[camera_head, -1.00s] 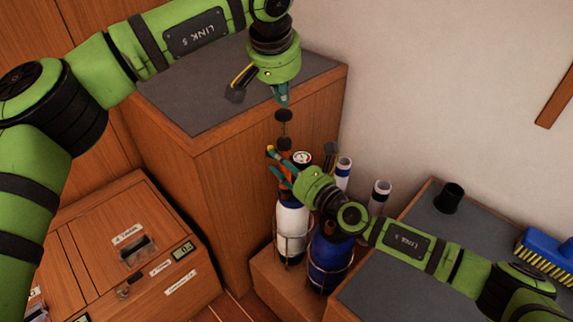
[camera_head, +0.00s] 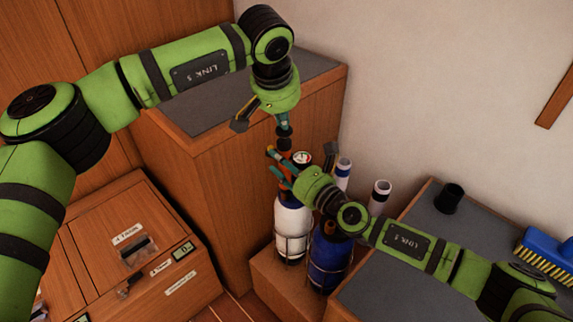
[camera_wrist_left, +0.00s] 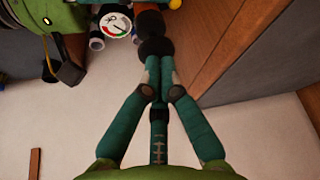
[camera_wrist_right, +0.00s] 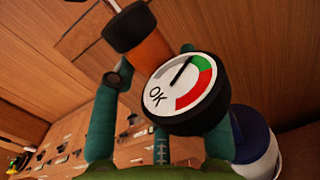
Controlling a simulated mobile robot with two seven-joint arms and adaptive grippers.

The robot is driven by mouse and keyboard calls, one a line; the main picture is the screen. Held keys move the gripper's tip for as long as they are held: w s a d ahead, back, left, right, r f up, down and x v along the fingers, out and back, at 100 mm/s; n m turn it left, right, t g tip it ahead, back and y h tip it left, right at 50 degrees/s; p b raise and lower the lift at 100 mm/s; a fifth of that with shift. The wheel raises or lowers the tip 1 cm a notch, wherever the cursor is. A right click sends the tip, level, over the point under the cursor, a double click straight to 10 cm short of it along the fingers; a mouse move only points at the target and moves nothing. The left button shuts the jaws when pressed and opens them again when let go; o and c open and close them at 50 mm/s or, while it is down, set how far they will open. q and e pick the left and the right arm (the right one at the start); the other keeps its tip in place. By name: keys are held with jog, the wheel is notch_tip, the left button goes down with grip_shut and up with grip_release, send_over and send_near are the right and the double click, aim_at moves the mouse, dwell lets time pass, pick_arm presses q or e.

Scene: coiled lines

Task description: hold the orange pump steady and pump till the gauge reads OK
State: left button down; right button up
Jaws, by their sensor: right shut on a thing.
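The orange pump (camera_wrist_right: 151,62) stands above a white bottle (camera_head: 292,217). The gauge also shows in the left wrist view (camera_wrist_left: 115,25). My right gripper (camera_head: 278,164) is shut on the pump's body, one finger on each side. My left gripper (camera_wrist_left: 157,62) is shut above the pump, fingertips together against the black knob (camera_wrist_left: 154,47) on top. The knob sits low, close above the pump body. The pump's lower part is hidden by my right gripper.
A blue bottle (camera_head: 328,262) stands in a wire holder beside the white one. Rolled white tubes (camera_head: 380,194) stand behind. A tall wooden cabinet (camera_head: 235,190) rises close on the left. A black cup (camera_head: 447,198) and blue brush (camera_head: 548,250) are on the right-hand counter.

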pick_arm(q)
jog(key=shift+f, duration=0.6)
pick_arm(e)
jog(key=shift+s+d+f, duration=0.15)
jog(key=shift+f, duration=0.65)
pick_arm(q)
jog(key=shift+r, duration=5.85)
pick_arm(e)
jog(key=o, duration=1.4)
pick_arm(q)
jog(key=shift+w+f, duration=0.15)
jog(key=shift+w, duration=0.05)
pick_arm(e)
jog(key=shift+r, duration=0.2)
